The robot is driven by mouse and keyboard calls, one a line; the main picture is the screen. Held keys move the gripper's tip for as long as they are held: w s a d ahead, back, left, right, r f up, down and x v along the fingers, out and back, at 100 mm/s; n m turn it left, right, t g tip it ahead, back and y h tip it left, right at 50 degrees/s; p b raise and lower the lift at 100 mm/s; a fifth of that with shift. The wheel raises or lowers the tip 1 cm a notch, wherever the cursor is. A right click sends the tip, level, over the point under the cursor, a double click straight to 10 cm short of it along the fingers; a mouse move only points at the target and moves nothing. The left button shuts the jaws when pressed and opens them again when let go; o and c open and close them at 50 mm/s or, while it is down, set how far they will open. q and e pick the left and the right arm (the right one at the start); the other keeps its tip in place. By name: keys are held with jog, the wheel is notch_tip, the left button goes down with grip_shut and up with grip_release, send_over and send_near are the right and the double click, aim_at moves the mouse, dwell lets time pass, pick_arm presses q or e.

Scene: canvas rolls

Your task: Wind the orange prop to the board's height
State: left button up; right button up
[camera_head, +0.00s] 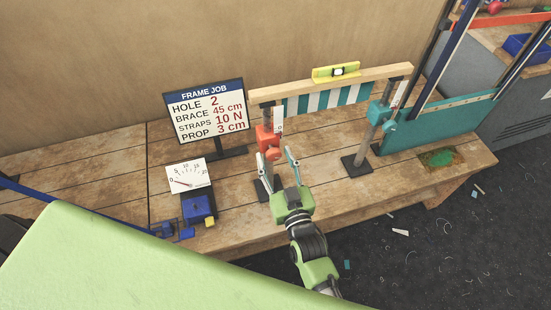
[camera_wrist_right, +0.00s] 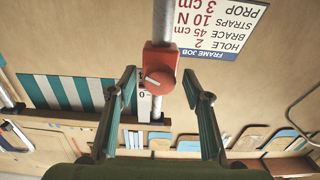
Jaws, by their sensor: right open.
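The orange prop (camera_head: 268,141) stands upright on the bench with a grey post and a white scale; its top meets the left end of a wooden bar. In the right wrist view its orange block and round knob (camera_wrist_right: 160,78) are between the fingers, upside down. My right gripper (camera_head: 280,157) is open with its fingers either side of the knob, not visibly touching it. The board (camera_head: 206,110) reads hole 2, brace 45 cm, straps 10 N, prop 3 cm. The prop's exact scale reading is too small to tell. My left gripper is not in view.
A teal prop (camera_head: 381,113) holds the bar's (camera_head: 300,88) right end. A yellow level (camera_head: 336,72) sits on the bar, and striped cloth (camera_head: 325,98) hangs below. A dial gauge (camera_head: 187,177) and blue block (camera_head: 198,207) stand left on the bench (camera_head: 110,160).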

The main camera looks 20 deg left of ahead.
jog(key=c, duration=1.1)
jog(key=shift+m, duration=0.3)
jog(key=m, duration=1.2)
jog(key=shift+s+a+b, duration=0.1)
jog(key=shift+b, duration=0.2)
jog(key=o, duration=1.1)
